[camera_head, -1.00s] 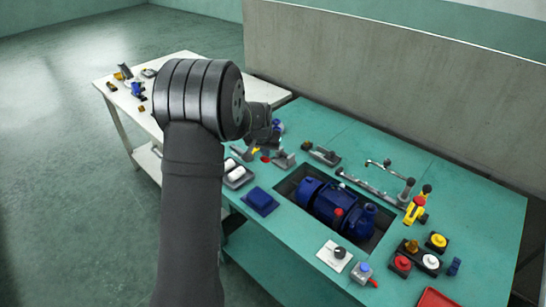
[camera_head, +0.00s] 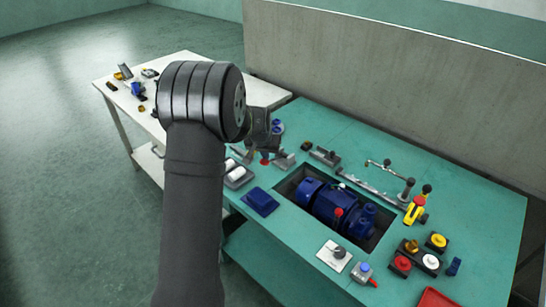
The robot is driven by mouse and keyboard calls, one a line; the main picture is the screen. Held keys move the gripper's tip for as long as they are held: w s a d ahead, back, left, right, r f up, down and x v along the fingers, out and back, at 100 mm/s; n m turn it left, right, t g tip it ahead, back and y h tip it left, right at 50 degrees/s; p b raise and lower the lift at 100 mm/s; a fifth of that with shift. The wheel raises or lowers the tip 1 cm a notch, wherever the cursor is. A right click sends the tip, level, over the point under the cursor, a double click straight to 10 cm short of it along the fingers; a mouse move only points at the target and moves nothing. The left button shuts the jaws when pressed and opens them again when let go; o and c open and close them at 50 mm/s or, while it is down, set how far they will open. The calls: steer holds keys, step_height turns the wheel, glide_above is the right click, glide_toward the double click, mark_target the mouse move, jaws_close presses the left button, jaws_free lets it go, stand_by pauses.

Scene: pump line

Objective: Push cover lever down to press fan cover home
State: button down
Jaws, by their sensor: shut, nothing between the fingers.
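The blue motor and pump unit (camera_head: 338,205) lies in a dark recess in the green bench. The fan cover seems to be its rounded left end (camera_head: 308,190). I cannot tell from this view whether the cover is fully seated. My gripper (camera_head: 268,148) is shut and points down over the bench, behind and left of the motor. A small red-tipped part (camera_head: 265,160) shows just below it, beside a grey fixture (camera_head: 284,161). This may be the cover lever, but it is partly hidden by my gripper. I cannot tell whether they touch.
A grey rail with a handle (camera_head: 376,185) lies behind the recess. A yellow and red device (camera_head: 415,209) and several push buttons (camera_head: 402,263) stand right. A dark blue block (camera_head: 261,201) lies left of the recess. A white table (camera_head: 165,112) stands beyond.

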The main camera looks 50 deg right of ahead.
steer(key=shift+a+f, duration=0.25)
steer(key=shift+f, duration=0.4)
steer(key=shift+a+f, duration=0.1)
steer(key=shift+f, duration=0.3)
stand_by(0.4)
steer(key=shift+a+f, duration=0.1)
steer(key=shift+f, duration=0.2)
stand_by(0.3)
